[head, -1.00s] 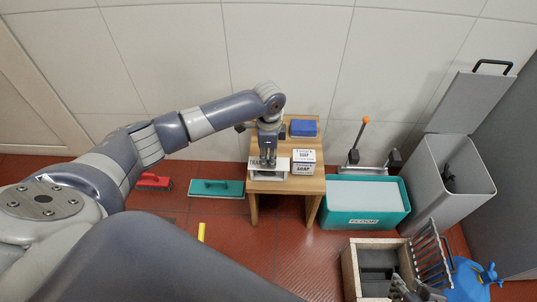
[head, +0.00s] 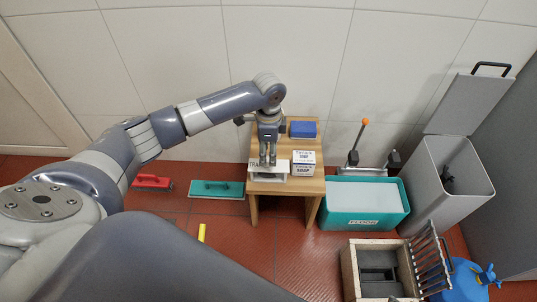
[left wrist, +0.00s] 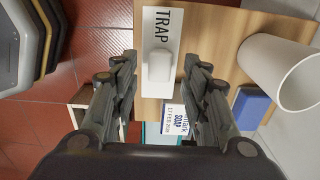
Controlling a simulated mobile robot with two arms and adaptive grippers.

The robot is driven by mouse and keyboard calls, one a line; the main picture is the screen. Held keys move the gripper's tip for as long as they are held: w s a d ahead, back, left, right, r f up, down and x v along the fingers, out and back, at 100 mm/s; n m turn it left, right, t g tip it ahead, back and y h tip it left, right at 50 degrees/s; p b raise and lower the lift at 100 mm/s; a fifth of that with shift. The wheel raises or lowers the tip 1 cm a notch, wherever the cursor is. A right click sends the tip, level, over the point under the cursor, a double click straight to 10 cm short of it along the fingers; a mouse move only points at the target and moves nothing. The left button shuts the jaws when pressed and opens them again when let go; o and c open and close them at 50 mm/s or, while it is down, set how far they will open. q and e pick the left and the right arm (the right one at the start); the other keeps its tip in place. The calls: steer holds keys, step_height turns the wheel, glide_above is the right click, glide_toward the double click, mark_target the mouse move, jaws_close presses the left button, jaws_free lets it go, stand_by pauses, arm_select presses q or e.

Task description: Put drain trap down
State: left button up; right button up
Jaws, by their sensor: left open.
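A white plate marked TRAP (left wrist: 160,20) lies on the wooden stool; it also shows in the head view (head: 283,178). A small white rounded block, which looks like the drain trap (left wrist: 159,66), sits on the plate in the left wrist view. My left gripper (left wrist: 158,72) is open, with its fingers apart on either side of the block. In the head view the left gripper (head: 268,161) points down over the plate and hides much of it. My right gripper is not in view.
Soap boxes (head: 304,163) and a blue block (head: 303,129) share the stool (head: 287,187). A white cylinder (left wrist: 283,72) is close by in the left wrist view. A teal floor bucket (head: 365,207) and grey bin (head: 445,190) stand right. A teal scrubber (head: 217,189) lies left.

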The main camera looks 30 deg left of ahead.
arm_select(q)
step_height(320, 180, up, 5)
steer(key=shift+f+p, duration=0.2)
steer(key=shift+p, duration=0.45)
steer(key=s+d+f+n+t+h+p, duration=0.1)
steer(key=s+d+f+n+t+h, duration=0.3)
steer(key=s+d, duration=0.95)
steer(key=s+a+n+y, duration=0.3)
steer(key=s+a+n, duration=0.3)
steer(key=s, duration=0.6)
steer(key=shift+s+a+n+g+y, duration=0.3)
steer(key=shift+s+a+n+y, duration=0.1)
steer(key=shift+a, duration=0.4)
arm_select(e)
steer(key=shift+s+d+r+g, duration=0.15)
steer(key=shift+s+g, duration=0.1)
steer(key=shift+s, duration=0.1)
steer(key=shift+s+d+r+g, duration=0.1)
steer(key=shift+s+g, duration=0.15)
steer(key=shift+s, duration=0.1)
arm_select(q)
steer(key=shift+f, duration=0.1)
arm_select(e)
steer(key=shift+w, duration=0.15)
